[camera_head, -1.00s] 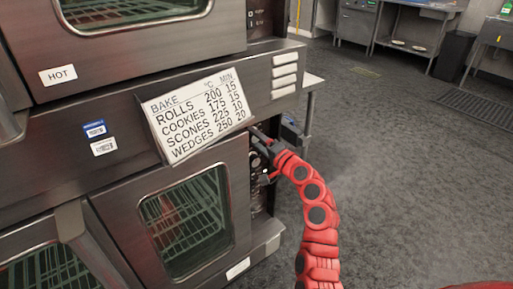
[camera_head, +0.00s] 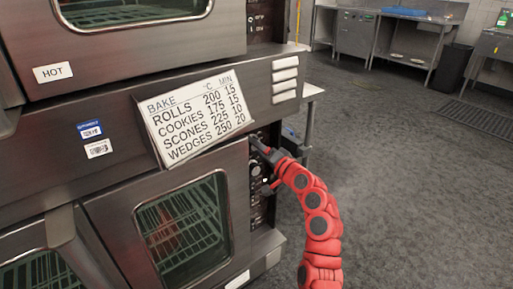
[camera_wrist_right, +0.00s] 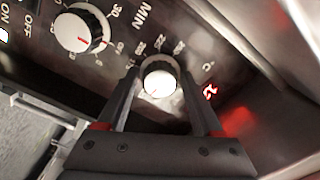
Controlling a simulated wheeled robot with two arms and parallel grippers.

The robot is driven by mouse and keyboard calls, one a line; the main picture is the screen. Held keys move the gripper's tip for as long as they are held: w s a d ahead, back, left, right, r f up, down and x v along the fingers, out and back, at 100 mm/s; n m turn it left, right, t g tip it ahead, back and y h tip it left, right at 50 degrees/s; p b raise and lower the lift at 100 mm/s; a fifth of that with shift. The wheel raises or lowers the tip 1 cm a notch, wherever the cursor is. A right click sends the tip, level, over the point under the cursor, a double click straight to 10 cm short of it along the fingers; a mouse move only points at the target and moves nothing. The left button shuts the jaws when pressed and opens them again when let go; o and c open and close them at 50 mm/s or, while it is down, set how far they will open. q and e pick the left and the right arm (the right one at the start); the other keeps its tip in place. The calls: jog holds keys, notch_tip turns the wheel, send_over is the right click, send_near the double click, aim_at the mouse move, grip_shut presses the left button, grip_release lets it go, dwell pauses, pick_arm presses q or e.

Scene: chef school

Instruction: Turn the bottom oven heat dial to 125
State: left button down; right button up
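The bottom oven's heat dial (camera_wrist_right: 159,77) is a round knob with a white face, marked °C with numbers around it, in the right wrist view. Its pointer is hard to read. My right gripper (camera_wrist_right: 160,72) has its two dark fingers on either side of this dial, with narrow gaps seeming to show; I cannot tell contact for sure. In the head view my right gripper (camera_head: 259,147) is at the top of the bottom oven's control panel (camera_head: 257,212), right of the oven door. It hides the heat dial there. My left gripper is not in view.
A minutes dial (camera_wrist_right: 82,28) with a red pointer line sits beside the heat dial. A bake chart (camera_head: 196,117) hangs above the door (camera_head: 120,225). Open floor (camera_head: 400,190) lies right.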

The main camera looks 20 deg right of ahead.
jog(key=shift+o, duration=0.9)
jog(key=shift+f, duration=0.1)
jog(key=shift+s, duration=0.1)
jog(key=p+v, duration=0.2)
jog(key=v, duration=1.5)
